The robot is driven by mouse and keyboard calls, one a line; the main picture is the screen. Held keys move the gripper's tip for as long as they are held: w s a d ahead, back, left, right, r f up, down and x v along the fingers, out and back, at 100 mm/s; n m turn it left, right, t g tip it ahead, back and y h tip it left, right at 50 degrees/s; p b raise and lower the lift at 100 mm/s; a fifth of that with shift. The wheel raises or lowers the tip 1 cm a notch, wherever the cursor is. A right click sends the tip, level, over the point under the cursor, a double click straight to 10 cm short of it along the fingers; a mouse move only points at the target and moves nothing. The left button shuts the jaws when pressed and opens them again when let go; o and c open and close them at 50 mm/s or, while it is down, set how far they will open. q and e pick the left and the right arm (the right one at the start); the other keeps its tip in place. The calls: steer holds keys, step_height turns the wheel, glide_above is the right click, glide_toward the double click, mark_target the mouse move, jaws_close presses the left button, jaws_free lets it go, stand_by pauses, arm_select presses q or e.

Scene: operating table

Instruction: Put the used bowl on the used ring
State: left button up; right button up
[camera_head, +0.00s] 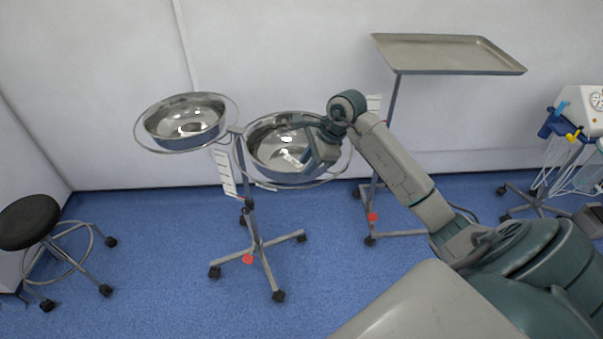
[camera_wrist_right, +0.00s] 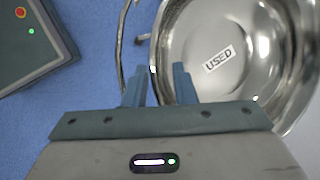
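The used bowl (camera_head: 268,153) is shiny steel, with a label reading USED inside; it also shows in the right wrist view (camera_wrist_right: 265,75). It lies within the outline of the right-hand ring (camera_head: 350,157) of the two-ring stand; I cannot tell whether it rests there or is slightly above. The ring's arc shows left of the bowl in the wrist view (camera_wrist_right: 123,50). My right gripper (camera_head: 312,163) is at the bowl's near right side. In the wrist view its fingers (camera_wrist_right: 159,85) stand apart, one outside the rim, one inside. My left gripper is not in view.
A second steel bowl (camera_head: 185,122) sits in the stand's left ring. A tray stand (camera_head: 450,55) is behind right, a black stool (camera_head: 30,222) at left, and a white device on a wheeled stand (camera_head: 580,108) at far right. Blue floor is clear in front.

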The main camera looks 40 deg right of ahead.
arm_select(q)
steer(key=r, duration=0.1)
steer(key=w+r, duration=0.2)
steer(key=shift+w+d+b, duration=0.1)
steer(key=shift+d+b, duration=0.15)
steer(key=shift+b, duration=0.15)
arm_select(e)
steer(key=v, duration=0.7)
steer(key=shift+a+f, duration=0.1)
steer(key=shift+f, duration=0.05)
